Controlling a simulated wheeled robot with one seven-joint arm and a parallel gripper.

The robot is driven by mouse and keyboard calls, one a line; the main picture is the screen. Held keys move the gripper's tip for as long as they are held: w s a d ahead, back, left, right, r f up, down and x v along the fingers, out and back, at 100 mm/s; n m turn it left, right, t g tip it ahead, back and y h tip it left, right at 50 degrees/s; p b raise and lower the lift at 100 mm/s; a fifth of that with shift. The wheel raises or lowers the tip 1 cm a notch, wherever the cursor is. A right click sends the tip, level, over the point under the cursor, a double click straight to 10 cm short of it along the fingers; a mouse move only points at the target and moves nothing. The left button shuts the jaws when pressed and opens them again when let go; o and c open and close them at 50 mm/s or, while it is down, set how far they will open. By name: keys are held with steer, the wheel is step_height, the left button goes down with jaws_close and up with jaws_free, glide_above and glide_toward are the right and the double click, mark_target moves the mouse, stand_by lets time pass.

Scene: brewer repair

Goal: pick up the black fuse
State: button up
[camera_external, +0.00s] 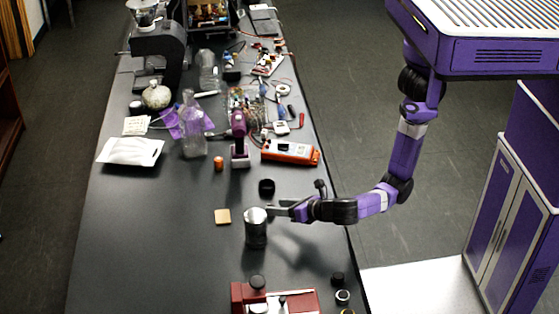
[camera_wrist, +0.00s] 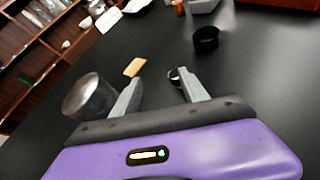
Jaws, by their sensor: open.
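I cannot make out a black fuse for certain in either view. A short, open black cylinder (camera_external: 266,187) stands on the dark table beyond my gripper. It also shows in the wrist view (camera_wrist: 205,42), ahead and to the right of the fingers. My gripper (camera_external: 273,211) is open, with its fingers low over the table, close beside a metal can (camera_external: 256,230). In the wrist view my gripper (camera_wrist: 158,77) has its two fingers apart and no object clearly held. A small dark shape with a pale rim (camera_wrist: 175,75) shows at the right fingertip; I cannot tell what it is.
The can (camera_wrist: 88,97) is left of the fingers in the wrist view. A tan square (camera_external: 222,216) lies beyond it. A red machine (camera_external: 270,298) and small black parts (camera_external: 337,279) are at the near end. An orange-white device (camera_external: 290,152) and clutter fill the far end.

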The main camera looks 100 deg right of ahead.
steer(key=shift+s+f+n+g+h, duration=0.15)
steer(key=shift+s+f+g+h, duration=0.25)
steer(key=shift+s, duration=0.2)
steer(key=shift+s+f+n+g+h, duration=0.15)
steer(key=shift+s+f+g+h, duration=0.15)
steer(key=shift+s+h, duration=0.25)
steer(key=shift+x, duration=3.75)
steer(key=shift+w+a+f, duration=0.15)
jaws_close()
